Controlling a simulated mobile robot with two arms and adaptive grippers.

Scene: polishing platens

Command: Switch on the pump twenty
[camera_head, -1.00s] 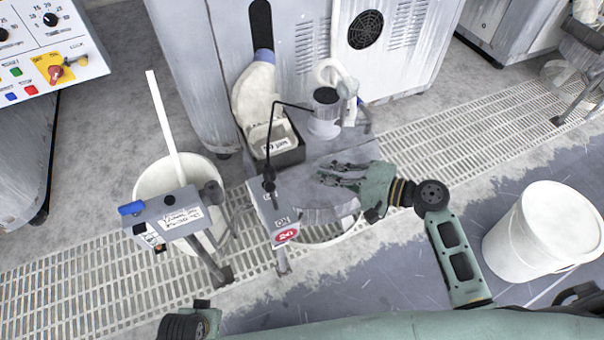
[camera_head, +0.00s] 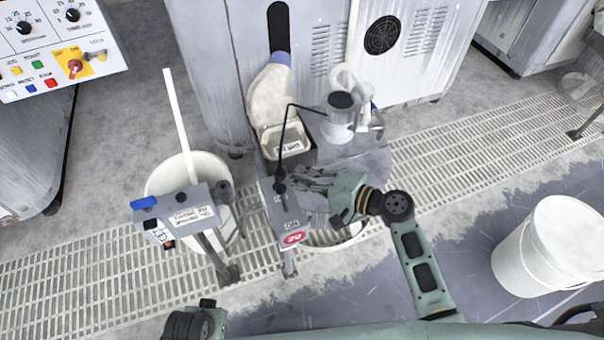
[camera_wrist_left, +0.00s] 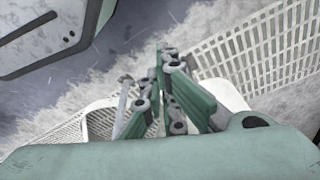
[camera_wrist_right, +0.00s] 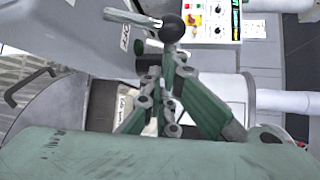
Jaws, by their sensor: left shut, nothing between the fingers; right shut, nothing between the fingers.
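The pump unit marked with a red 20 label (camera_head: 293,238) has a narrow grey box (camera_head: 290,222) with an ON label beside the red one. A black knob (camera_head: 281,188) stands at the box's upper end. My right gripper (camera_head: 292,180) is shut and empty, its fingertips close beside the knob; I cannot tell whether they touch. In the right wrist view, a black ball (camera_wrist_right: 172,27) and a pale metal lever (camera_wrist_right: 130,17) lie just beyond the shut fingertips (camera_wrist_right: 167,58). My left gripper (camera_wrist_left: 168,55) is shut and empty over the floor, away from the box.
A second grey box (camera_head: 180,215) with a blue handle stands left, by a white bucket (camera_head: 160,180) holding a stick. Another white bucket (camera_head: 548,250) stands right. A control panel (camera_head: 60,45) is upper left, a large machine (camera_head: 330,60) behind. The grating (camera_head: 460,150) is partly free.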

